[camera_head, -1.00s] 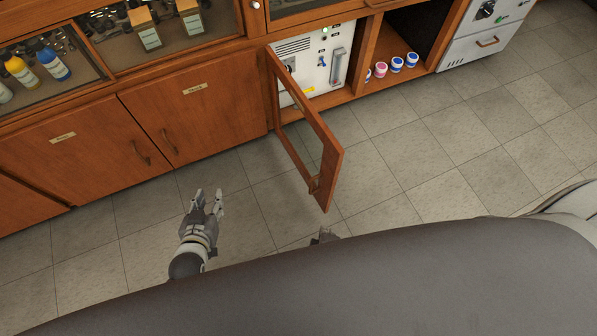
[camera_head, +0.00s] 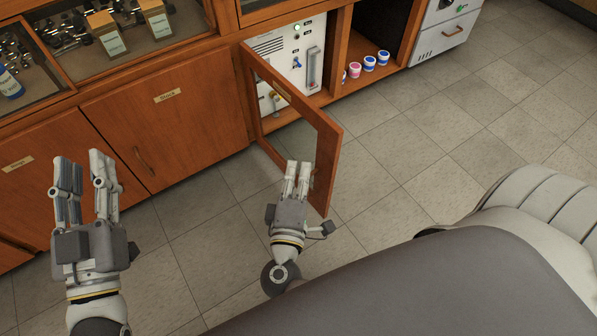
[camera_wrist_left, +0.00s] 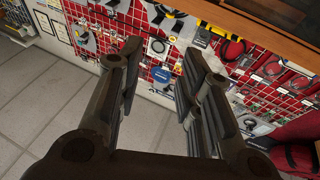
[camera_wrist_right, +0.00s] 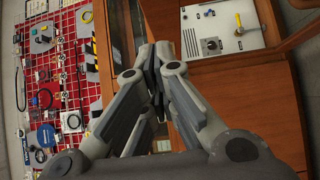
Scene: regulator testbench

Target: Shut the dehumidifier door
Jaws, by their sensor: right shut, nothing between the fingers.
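The dehumidifier door (camera_head: 327,165) is a wooden frame with a glass pane. It stands open, swung out from the cabinet over the floor. Behind it in its compartment is the white dehumidifier panel (camera_head: 291,52) with a gauge tube and small knobs; part of the panel also shows in the right wrist view (camera_wrist_right: 222,30). My right gripper (camera_head: 298,168) is shut and empty, just left of the door's free lower end; I cannot tell whether it touches. My left gripper (camera_head: 83,165) is open and empty, at the far left in front of the lower cabinet doors.
The tiled floor (camera_head: 420,180) is clear on the right.

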